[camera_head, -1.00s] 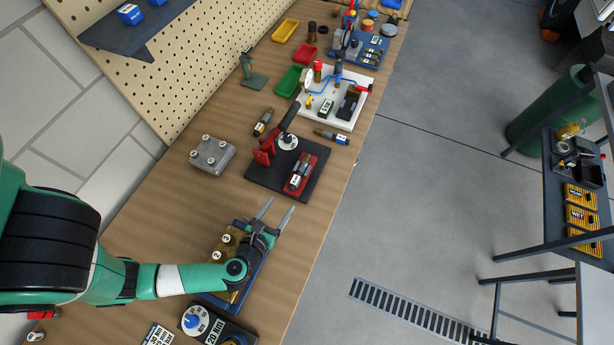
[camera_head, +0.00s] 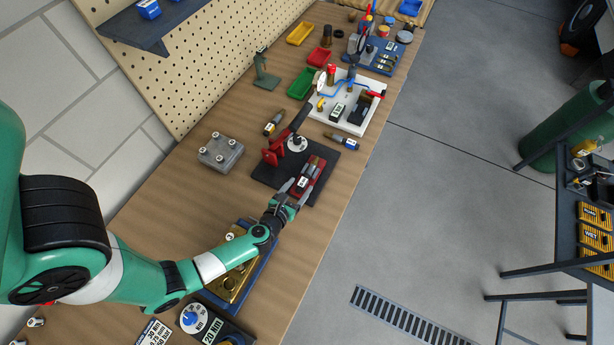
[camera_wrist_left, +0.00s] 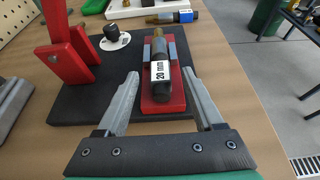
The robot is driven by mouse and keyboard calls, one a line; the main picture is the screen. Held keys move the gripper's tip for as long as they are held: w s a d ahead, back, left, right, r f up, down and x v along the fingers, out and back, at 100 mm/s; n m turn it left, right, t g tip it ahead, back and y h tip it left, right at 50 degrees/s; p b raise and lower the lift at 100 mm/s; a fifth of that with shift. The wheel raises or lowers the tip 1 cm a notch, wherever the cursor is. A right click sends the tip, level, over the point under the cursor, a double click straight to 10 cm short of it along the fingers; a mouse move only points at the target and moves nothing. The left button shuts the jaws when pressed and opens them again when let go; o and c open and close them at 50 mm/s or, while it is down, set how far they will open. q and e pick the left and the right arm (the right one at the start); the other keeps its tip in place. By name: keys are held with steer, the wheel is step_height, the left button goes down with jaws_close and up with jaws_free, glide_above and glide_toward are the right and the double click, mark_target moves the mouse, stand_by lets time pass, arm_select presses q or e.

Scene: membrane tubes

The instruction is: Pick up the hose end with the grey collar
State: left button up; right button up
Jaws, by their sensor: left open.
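A dark hose end (camera_wrist_left: 160,75) with a brass tip and a white "20 mm" label lies in a red cradle (camera_wrist_left: 148,103) on a black base plate. Grey pieces show at both sides of it near the brass tip; I cannot tell whether they are its collar or part of the cradle. The cradle also shows in the head view (camera_head: 314,178). My left gripper (camera_head: 290,190) is open and empty at the cradle's near end. In the left wrist view its fingers (camera_wrist_left: 165,85) point forward on either side of the cradle, apart from the hose end.
A red lever press (camera_head: 274,154) stands on the base plate, left of the cradle. A hose end with a blue collar (camera_head: 342,139) lies beyond the plate; another hose end (camera_head: 274,124) lies left of it. A grey block (camera_head: 221,152) sits left. The table's right edge is near.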

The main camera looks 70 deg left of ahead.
arm_select(q)
steer(key=shift+w+a+f, duration=0.3)
steer(key=shift+w+a, duration=0.15)
steer(key=shift+w, duration=0.05)
steer(key=shift+c, duration=0.3)
jaws_close()
steer(key=shift+r, duration=0.1)
